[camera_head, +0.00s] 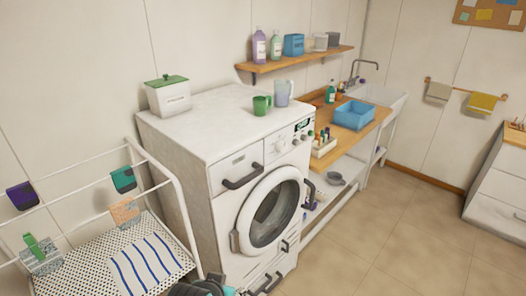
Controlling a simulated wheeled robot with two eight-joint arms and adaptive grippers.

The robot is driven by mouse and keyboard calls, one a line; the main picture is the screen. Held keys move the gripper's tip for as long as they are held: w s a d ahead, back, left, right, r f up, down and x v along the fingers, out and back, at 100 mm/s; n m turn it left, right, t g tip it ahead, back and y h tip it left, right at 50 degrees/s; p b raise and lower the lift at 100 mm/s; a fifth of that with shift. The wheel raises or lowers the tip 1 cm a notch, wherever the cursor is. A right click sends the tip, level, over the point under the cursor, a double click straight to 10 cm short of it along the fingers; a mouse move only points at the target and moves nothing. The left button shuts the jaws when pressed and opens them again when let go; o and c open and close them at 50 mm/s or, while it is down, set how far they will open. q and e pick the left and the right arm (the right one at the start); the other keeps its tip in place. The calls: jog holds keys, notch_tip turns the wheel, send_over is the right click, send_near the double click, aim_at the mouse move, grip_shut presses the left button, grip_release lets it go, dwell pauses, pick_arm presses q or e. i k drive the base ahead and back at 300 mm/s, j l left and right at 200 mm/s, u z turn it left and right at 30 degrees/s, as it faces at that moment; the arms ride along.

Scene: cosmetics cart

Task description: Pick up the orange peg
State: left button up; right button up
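A small cream holder (324,151) stands on the wooden counter just right of the washing machine. Several small upright coloured pieces (322,136) stand in it, in green, blue and orange-red tones. They are too small to tell for sure which one is the orange peg.
A white washing machine (170,130) fills the middle, with a green mug (262,105) and a lidded box (168,97) on top. A blue basin (354,114) sits on the counter. A drying rack (185,215) stands at left. The floor (410,235) at right is clear.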

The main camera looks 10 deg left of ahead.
aim_at(318, 136)
jog(key=u, duration=1.65)
jog(key=z, duration=1.65)
jog(key=i+l, duration=0.2)
jog(key=i, duration=0.25)
jog(key=i+l, duration=0.2)
jog(key=i, duration=0.25)
jog(key=i+l, duration=0.2)
jog(key=i, duration=0.25)
jog(key=i+l, duration=0.2)
jog(key=i, duration=0.25)
jog(key=i+l, duration=0.2)
jog(key=i, duration=0.25)
jog(key=i+l, duration=0.2)
jog(key=i, duration=0.25)
